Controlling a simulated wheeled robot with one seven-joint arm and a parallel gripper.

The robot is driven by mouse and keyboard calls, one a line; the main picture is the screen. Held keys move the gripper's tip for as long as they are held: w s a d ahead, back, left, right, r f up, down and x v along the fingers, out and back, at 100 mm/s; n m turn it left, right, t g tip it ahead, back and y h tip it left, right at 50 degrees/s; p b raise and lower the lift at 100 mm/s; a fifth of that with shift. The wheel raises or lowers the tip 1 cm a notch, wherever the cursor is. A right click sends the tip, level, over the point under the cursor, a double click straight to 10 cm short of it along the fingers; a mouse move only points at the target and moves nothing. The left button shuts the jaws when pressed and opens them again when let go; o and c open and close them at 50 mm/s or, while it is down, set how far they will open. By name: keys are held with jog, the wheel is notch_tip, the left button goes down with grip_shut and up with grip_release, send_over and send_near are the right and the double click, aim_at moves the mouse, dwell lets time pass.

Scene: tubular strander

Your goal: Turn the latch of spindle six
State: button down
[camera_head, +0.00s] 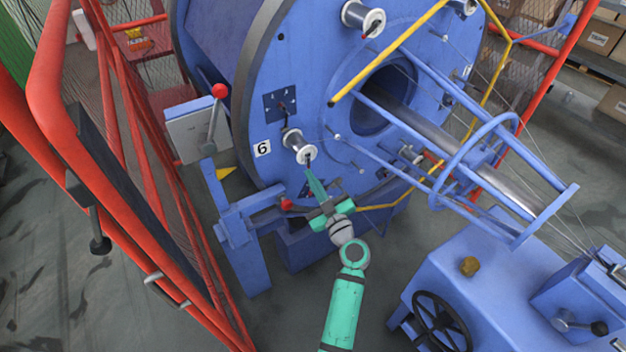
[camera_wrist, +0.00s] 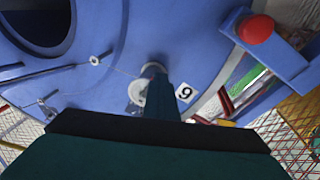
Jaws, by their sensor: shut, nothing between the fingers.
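Spindle six is a silver bobbin (camera_head: 299,146) on the blue disc face, beside a white label "6" (camera_head: 262,149). A small dark latch (camera_head: 308,159) shows at the front of the bobbin. My gripper (camera_head: 311,175) is green, shut and empty, with its fingertips just below the bobbin's front, close to the latch. I cannot tell if they touch it. In the wrist view the bobbin (camera_wrist: 139,92) and the label (camera_wrist: 185,93) show just beyond my gripper (camera_wrist: 158,92); the fingers partly cover the bobbin and hide the latch.
A red-knobbed lever (camera_head: 219,92) stands left of the disc. A red guard frame (camera_head: 150,180) runs along the left. Blue rods and a ring (camera_head: 480,150) extend to the right. A blue machine with a handwheel (camera_head: 440,318) stands at lower right. Grey floor is open at lower left.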

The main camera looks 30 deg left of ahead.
jog(key=shift+a+f, duration=0.15)
jog(key=shift+a, duration=0.5)
jog(key=s+d+f, duration=0.4)
jog(key=d+f, duration=0.1)
jog(key=f, duration=0.4)
jog(key=shift+s+f, duration=0.35)
jog(key=shift+f, duration=0.05)
